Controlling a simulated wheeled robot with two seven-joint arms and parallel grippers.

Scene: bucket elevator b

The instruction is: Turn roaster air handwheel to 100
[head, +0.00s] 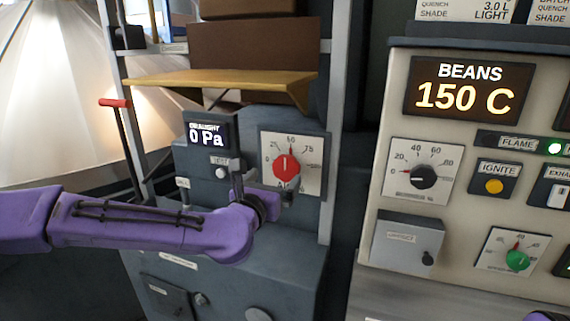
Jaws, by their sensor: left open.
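A red round knob (286,169) sits on a white square dial plate (309,185) on the dark grey cabinet. The scale shows 50 at the top and 75 at the upper right. A pale line on the knob points roughly up. I cannot read a label naming it as the roaster air handwheel. My left gripper (264,187) is open in front of the cabinet, at the lower left of the knob. One finger stands left of the plate, the other overlaps the plate's lower part. I cannot tell whether it touches the knob.
A draught display (207,135) reads 0 Pa left of the knob. A wooden shelf (220,78) juts out above. On the right, a beige panel (400,80) carries a BEANS 150 C display (468,88), a black dial (423,176) and a green knob (517,260). A red-tipped lever (115,103) stands left.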

